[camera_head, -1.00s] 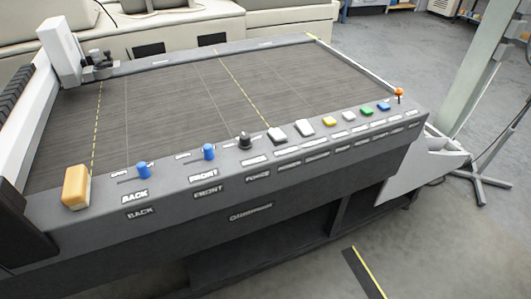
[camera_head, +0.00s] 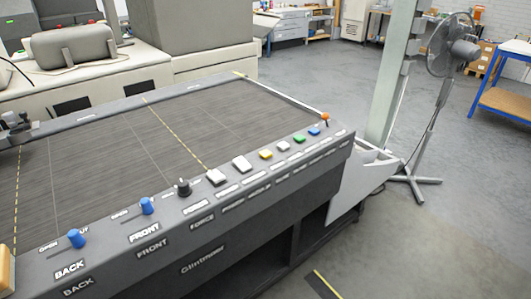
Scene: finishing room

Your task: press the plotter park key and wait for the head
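The plotter is a grey flatbed table with a dark bed (camera_head: 110,150) and a control strip along its front edge. On the strip are two white keys (camera_head: 216,177) (camera_head: 242,163), a yellow key (camera_head: 265,154), a smaller white key (camera_head: 283,146), a green key (camera_head: 299,139) and a blue key (camera_head: 314,131). The labels under these keys are too small to read, so I cannot tell which is park. The dark plotter head (camera_head: 14,124) shows partly at the left edge, at the bed's far side. Neither gripper is in view.
Two blue knobs (camera_head: 76,238) (camera_head: 147,205) labelled BACK and FRONT, a black FORCE knob (camera_head: 183,187) and an orange-topped lever (camera_head: 325,119) stand up from the strip. A yellow block (camera_head: 5,271) is cut off at left. A fan (camera_head: 450,45) stands right; the floor in front is clear.

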